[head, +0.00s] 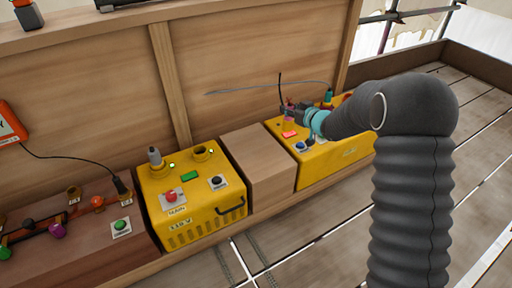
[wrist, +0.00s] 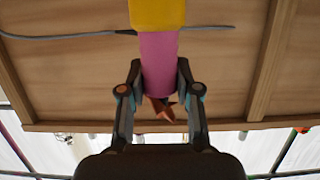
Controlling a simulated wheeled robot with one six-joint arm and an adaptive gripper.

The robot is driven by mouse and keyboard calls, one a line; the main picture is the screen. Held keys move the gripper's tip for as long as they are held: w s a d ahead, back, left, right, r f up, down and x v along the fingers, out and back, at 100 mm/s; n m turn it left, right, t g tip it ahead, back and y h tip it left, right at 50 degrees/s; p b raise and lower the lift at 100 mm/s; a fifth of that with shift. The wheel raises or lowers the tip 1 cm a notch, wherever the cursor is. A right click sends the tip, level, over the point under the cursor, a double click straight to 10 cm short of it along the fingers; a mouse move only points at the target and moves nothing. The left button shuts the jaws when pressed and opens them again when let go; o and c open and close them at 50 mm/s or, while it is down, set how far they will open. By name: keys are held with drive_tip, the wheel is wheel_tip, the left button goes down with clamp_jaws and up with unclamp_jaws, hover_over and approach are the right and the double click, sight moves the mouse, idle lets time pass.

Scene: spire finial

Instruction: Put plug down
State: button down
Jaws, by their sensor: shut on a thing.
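My gripper (head: 290,108) is over the right yellow box (head: 342,154), near its left back part. In the wrist view my gripper (wrist: 159,92) is shut on a pink plug (wrist: 158,58), with one finger on each side. A wider yellow part (wrist: 157,12) shows at the plug's upper end, cut off by the frame edge. In the head view the pink plug (head: 288,120) shows just below the fingers, partly hidden. I cannot tell whether it touches the box. A thin grey cable (head: 245,89) runs behind my gripper.
The left yellow box (head: 193,210) has a grey plug (head: 155,157), an open socket (head: 200,151) and a red button (head: 171,197). A wooden block (head: 259,160) stands between the boxes. A brown board with knobs (head: 75,245) is at left. A wooden wall (head: 250,60) rises behind.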

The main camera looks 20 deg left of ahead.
drive_tip(key=shift+s+a+f+b, duration=0.45)
drive_tip(key=shift+s+a+f, duration=0.1)
drive_tip(key=shift+a+f, duration=1.3)
drive_tip(key=shift+s+a+f+b, duration=0.4)
drive_tip(key=shift+s+a+f, duration=0.15)
drive_tip(key=shift+a+f, duration=1.3)
drive_tip(key=shift+s+a+f+b, duration=0.45)
drive_tip(key=shift+s+a+f, duration=0.1)
drive_tip(key=shift+a+f, duration=1.3)
drive_tip(key=shift+a+r, duration=0.1)
drive_tip(key=shift+r, duration=0.05)
drive_tip(key=c, duration=0.8)
unclamp_jaws()
drive_tip(key=shift+s, duration=0.1)
drive_tip(key=v, duration=1.2)
